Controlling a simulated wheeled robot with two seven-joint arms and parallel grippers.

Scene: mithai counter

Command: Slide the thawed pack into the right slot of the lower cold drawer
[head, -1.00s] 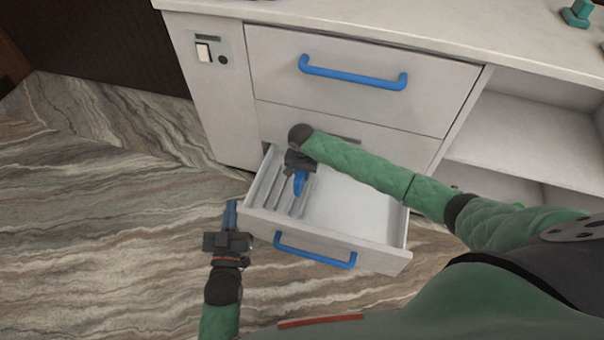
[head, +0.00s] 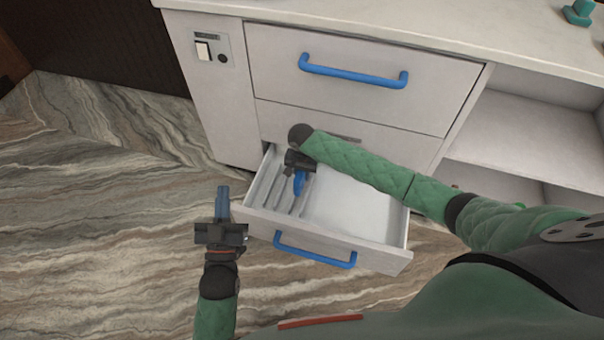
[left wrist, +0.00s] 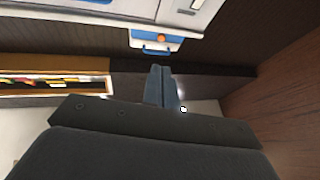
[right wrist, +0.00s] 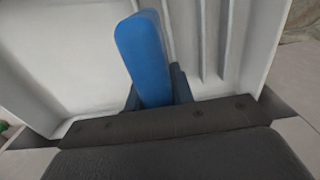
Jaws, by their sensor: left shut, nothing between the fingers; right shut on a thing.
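The lower cold drawer (head: 375,215) is pulled open below the counter, with narrow slots between thin dividers at its left and a wide bare floor at its right. My right gripper (head: 297,168) reaches down into it, shut on the blue pack (head: 299,183). The pack also shows in the right wrist view (right wrist: 145,60), upright between the fingers, with divider ridges (right wrist: 212,45) to its right. I cannot tell whether its lower end is inside a slot. My left gripper (head: 222,195) is shut and empty, outside the drawer's left front corner; its fingers show in the left wrist view (left wrist: 160,85).
The drawer front has a blue handle (head: 315,250). A closed upper drawer (head: 350,105) with a blue handle is above. Open shelves (head: 520,130) stand to the right, and a switch panel (head: 208,50) is at the left. The marbled floor (head: 100,220) at left is clear.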

